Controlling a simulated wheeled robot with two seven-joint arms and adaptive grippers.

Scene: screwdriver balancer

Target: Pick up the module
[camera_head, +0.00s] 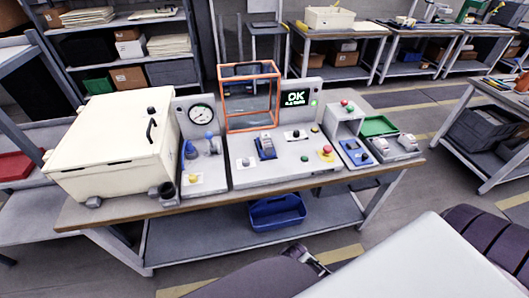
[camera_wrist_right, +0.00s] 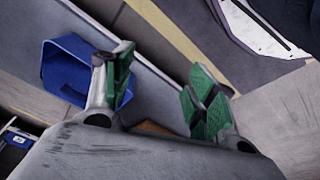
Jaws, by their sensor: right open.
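I cannot tell for certain which item is the module. A blue device with a dark face (camera_head: 266,146) sits on the grey middle station, below the orange frame. A second blue unit (camera_head: 356,152) lies to its right, and a white unit (camera_head: 407,142) is at the right end of the bench. My right gripper (camera_wrist_right: 163,90) is open and empty, its green pads apart, with the floor and lower shelf behind it. It seems to show low in front of the bench in the head view (camera_head: 306,258). My left gripper is not in view.
The workbench (camera_head: 225,200) carries a cream box (camera_head: 115,140), a gauge panel (camera_head: 200,115), an orange frame (camera_head: 250,68), an "OK" screen (camera_head: 296,98) and a green tray (camera_head: 379,126). A blue bin (camera_head: 278,212) sits on the lower shelf. A side table stands right.

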